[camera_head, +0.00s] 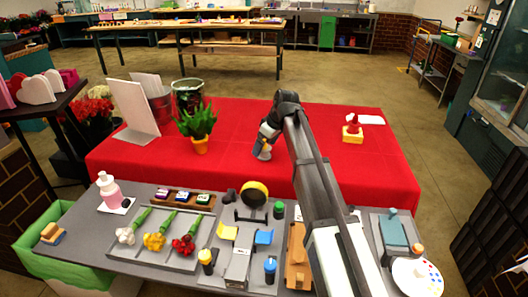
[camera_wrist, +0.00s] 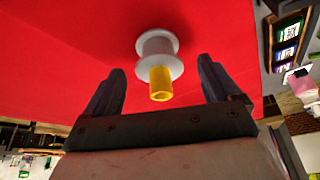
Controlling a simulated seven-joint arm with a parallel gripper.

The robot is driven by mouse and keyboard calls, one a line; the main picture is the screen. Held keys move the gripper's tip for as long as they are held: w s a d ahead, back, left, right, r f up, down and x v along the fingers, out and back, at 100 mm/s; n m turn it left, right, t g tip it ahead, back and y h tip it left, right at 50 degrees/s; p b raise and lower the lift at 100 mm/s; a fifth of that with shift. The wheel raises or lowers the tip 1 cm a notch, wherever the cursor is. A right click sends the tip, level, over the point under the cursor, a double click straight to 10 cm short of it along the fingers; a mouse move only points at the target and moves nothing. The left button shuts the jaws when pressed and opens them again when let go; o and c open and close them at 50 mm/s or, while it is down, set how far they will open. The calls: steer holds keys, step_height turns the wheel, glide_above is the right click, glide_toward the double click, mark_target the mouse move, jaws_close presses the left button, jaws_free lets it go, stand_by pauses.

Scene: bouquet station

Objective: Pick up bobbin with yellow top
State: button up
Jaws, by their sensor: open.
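The bobbin with the yellow top is a pale spool (camera_wrist: 158,50) with a yellow cylindrical end (camera_wrist: 160,84). In the wrist view it lies between the two dark fingers of my gripper (camera_wrist: 160,66), with visible space on both sides. The red tablecloth (camera_wrist: 60,50) is behind it. In the head view my gripper (camera_head: 263,142) reaches down to the red table, and the bobbin (camera_head: 265,153) shows small at its fingers, partly hidden by them. My gripper is open and I see no finger touching the bobbin.
On the red table, a potted plant (camera_head: 200,146) and white boards (camera_head: 133,112) stand left of my gripper. A yellow block with a red top (camera_head: 352,133) is to the right. The grey front bench (camera_head: 150,255) holds flowers and several tools. Red cloth around the bobbin is clear.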

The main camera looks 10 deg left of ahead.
steer(key=shift+w+a+f, duration=0.1)
steer(key=shift+a+f, duration=0.15)
steer(key=shift+f, duration=0.3)
steer(key=c, duration=1.2)
steer(key=shift+o, duration=0.2)
